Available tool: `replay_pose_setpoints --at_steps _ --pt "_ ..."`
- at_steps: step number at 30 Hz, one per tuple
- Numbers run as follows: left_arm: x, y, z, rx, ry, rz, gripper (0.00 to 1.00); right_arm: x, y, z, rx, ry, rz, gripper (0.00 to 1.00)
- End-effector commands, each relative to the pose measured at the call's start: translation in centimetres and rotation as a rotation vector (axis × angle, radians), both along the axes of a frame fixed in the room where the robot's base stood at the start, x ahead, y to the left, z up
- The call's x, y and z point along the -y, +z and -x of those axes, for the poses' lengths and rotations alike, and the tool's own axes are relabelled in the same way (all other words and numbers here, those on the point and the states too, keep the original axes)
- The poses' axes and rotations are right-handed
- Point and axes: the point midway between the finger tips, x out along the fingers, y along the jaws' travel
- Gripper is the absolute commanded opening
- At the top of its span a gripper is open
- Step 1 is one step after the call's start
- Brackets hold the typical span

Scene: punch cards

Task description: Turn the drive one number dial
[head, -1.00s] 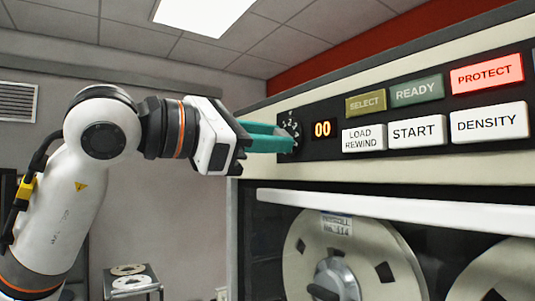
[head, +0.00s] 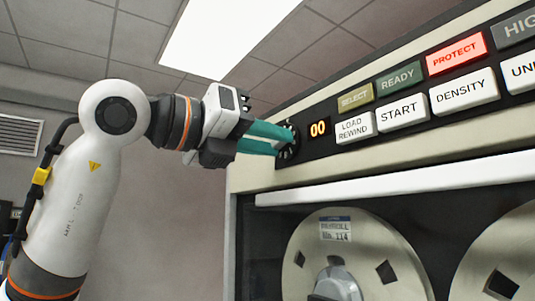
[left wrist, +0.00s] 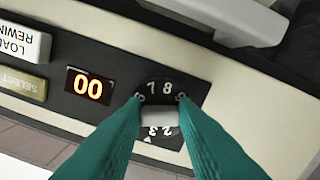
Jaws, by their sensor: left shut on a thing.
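The number dial (head: 291,142) is a black disc with white numerals at the left end of the tape drive's control panel. In the left wrist view the dial (left wrist: 160,95) has a light grey grip bar (left wrist: 158,117) across its middle. My left gripper (head: 284,140) has teal fingers and is shut on that bar, one finger on each side in the wrist view (left wrist: 158,115). The numerals 7 and 8 show above the bar and 2 and 3 below; the fingers hide others. The orange display (head: 318,128) beside the dial reads 00. My right gripper is not in view.
Right of the display are the SELECT (head: 355,97), READY (head: 398,79), lit red PROTECT (head: 456,54), LOAD REWIND (head: 355,127), START (head: 402,111) and DENSITY (head: 464,92) buttons. A tape reel (head: 380,240) sits below the panel.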

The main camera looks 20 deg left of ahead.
Motion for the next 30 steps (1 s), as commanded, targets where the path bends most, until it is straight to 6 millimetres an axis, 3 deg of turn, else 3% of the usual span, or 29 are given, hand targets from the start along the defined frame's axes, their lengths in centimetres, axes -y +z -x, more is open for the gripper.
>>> replay_pose_setpoints --at_steps 30 --pt "0.2 -0.1 0.1 -0.586 0.002 0.744 0.04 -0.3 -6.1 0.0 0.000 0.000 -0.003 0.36"
